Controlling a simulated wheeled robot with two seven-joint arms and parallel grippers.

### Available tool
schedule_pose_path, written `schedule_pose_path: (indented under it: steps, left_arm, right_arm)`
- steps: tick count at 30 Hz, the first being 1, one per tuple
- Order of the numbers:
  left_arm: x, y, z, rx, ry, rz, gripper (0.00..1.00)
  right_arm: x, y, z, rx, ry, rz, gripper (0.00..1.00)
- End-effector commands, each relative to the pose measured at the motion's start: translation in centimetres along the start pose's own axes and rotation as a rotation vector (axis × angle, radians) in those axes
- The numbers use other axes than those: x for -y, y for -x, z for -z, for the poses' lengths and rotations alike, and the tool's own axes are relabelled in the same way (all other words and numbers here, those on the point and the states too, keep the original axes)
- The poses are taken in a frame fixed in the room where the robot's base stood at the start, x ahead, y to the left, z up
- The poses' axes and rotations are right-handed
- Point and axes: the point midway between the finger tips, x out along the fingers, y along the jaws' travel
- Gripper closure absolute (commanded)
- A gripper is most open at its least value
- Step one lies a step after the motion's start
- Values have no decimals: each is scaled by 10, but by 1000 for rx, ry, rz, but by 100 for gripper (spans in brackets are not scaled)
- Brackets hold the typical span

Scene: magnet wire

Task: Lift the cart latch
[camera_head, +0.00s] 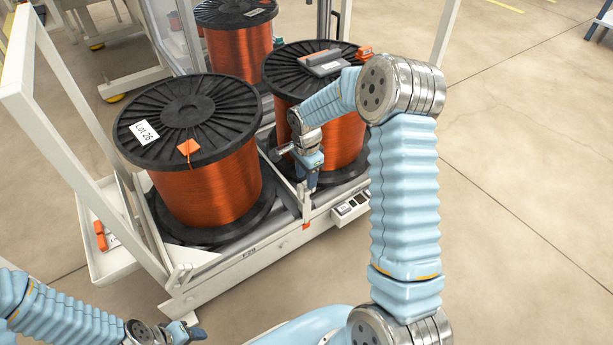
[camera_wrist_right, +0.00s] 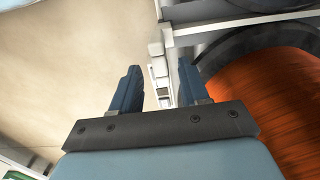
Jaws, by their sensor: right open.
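The cart (camera_head: 235,270) is a white frame carrying spools of copper-coloured wire. A narrow upright bar with an orange tip (camera_head: 306,226) at its front edge looks like the latch. My right gripper (camera_head: 312,186) points down just above and beside this bar; touching or apart cannot be told. In the right wrist view my right gripper (camera_wrist_right: 159,88) has its two blue fingers apart, with nothing clearly held. White cart parts (camera_wrist_right: 156,50) show beyond the gap. My left gripper (camera_head: 192,333) is low at the left, clear of the cart; its finger opening is unclear.
A spool labelled Lot 26 (camera_head: 210,190) stands at the cart's left. Another spool (camera_head: 345,140) stands close behind my right gripper, with a grey and orange device (camera_head: 325,63) on top. A white side tray (camera_head: 108,262) is at left.

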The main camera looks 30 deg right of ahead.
Motion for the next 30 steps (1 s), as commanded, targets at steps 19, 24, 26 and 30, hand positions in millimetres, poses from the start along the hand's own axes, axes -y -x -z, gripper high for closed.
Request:
schedule_pose_path:
  steps: [19, 24, 26, 30]
  left_arm:
    - [-8, 10, -2, 6, -5, -6, 47]
    - [-8, 10, -2, 6, -6, -6, 47]
    - [-8, 10, -2, 6, -6, -6, 47]
    - [-8, 10, -2, 6, -6, -6, 47]
  right_arm:
    - [0, 127, 0, -1, -1, 3, 55]
    - [0, 131, 0, 0, 0, 1, 55]
    - [0, 131, 0, 0, 0, 1, 55]
    - [0, 131, 0, 0, 0, 1, 55]
